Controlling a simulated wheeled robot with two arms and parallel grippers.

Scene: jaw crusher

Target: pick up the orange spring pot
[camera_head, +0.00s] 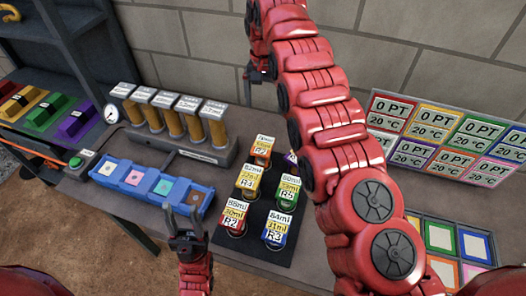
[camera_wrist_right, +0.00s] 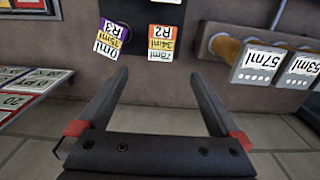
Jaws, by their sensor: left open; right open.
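The orange spring pot (camera_head: 262,147) stands at the back of the dark mat (camera_head: 222,238). My right gripper (camera_head: 258,85) is behind and above the pot in the head view, partly hidden by my arm. In the wrist view, its fingers (camera_wrist_right: 158,78) are spread and empty, apart from the pot. My left gripper (camera_head: 185,222) is open and empty near the mat's left side, by the blue tray.
A purple pot (camera_wrist_right: 120,25) stands close beside the orange one. Yellow (camera_head: 249,178), green (camera_head: 288,190), red (camera_head: 235,213) and blue (camera_head: 277,228) pots share the mat. The blue tray (camera_head: 137,193) lies left; a dispenser row (camera_head: 182,120) stands behind. Label panels (camera_head: 436,133) stand right.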

